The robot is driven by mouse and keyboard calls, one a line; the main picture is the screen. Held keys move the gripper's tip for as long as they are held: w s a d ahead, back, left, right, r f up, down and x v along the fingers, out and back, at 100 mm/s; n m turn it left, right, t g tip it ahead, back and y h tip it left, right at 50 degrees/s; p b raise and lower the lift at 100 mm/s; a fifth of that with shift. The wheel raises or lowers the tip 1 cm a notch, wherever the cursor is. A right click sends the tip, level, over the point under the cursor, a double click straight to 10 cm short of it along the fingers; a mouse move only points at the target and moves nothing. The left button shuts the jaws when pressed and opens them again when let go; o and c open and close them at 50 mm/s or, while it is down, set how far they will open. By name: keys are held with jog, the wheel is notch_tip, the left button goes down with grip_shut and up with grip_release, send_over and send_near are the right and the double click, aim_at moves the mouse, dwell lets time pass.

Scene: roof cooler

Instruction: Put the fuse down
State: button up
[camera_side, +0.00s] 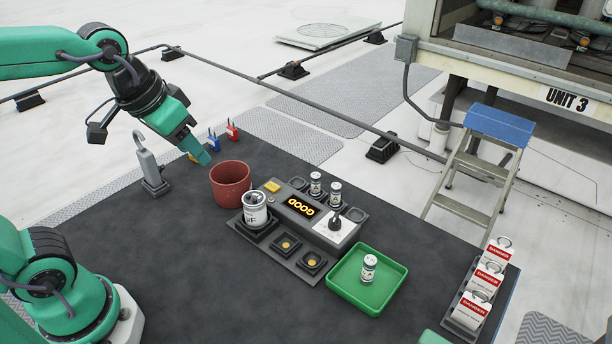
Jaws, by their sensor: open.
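A small white cylindrical fuse (369,268) with a dark-marked label stands upright in the green tray (338,299). Two similar fuses, one at the back (315,184) and one to its right (335,194), stand upright at the rear of the grey tester (312,222). The tester's display reads GOOD. My gripper (203,157) is open, pointing down to the right, just left of and above the red bin (230,186). No fuse shows between its fingers. It is apart from the fuses and the tray. The inside bottom of the bin is hidden.
A silver can marked "F" (255,209) stands on the tester's left side. A grey padlock-shaped stand (152,165) and blue (214,143) and red (232,132) padlocks are near my gripper. DANGER tags (483,286) stand at right. The front-left dark mat is clear.

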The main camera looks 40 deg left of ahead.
jog(key=shift+t+y, duration=0.3)
jog(key=shift+t, duration=0.1)
jog(key=s+a, duration=0.1)
jog(key=s+a+f, duration=0.1)
jog(key=s, duration=0.2)
jog(key=shift+s+a+f, duration=0.25)
jog(key=shift+a+f, duration=0.15)
jog(key=shift+o, duration=0.3)
jog(key=shift+w+r, duration=0.1)
jog(key=shift+w, duration=0.05)
